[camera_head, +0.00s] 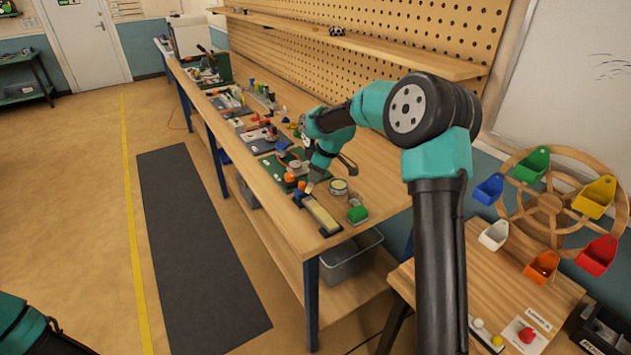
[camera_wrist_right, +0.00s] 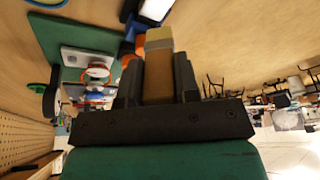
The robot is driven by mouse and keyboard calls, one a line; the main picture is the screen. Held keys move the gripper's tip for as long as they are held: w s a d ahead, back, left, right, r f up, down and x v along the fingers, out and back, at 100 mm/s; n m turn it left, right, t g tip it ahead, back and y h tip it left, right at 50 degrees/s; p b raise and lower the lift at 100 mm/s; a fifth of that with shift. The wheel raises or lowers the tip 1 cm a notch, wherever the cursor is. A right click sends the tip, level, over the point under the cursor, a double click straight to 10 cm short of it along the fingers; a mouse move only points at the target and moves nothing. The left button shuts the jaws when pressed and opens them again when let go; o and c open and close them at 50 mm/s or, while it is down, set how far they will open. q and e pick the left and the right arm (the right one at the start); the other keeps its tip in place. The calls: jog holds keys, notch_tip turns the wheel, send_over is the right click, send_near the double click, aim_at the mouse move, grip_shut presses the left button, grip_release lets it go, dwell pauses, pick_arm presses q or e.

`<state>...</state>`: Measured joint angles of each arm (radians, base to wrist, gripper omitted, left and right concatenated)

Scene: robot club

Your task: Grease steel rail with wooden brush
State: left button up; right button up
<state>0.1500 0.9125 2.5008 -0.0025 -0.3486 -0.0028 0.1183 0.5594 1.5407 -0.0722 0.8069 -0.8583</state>
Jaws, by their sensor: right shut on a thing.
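My right gripper (camera_head: 313,181) reaches down over the near end of the workbench. In the right wrist view its dark jaws (camera_wrist_right: 157,88) are shut on the wooden brush (camera_wrist_right: 158,75), a brown block with a paler tan end pointing away from the jaws. The rail (camera_head: 322,214) is a pale strip with dark ends, lying near the bench's front corner. The gripper is just beyond the rail's far end; I cannot tell whether the brush touches it. A small round tin (camera_head: 338,186) with a yellowish top stands right of the gripper. My left gripper is out of view.
A green block (camera_head: 357,213) stands right of the rail. Orange and red parts (camera_head: 290,178) crowd left of the gripper, with mats and tools farther along the bench. The bench edge is close to the rail. A wheel with coloured bins (camera_head: 548,206) stands at right.

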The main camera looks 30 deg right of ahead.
jog(key=shift+r, duration=2.1)
jog(key=shift+d, duration=0.1)
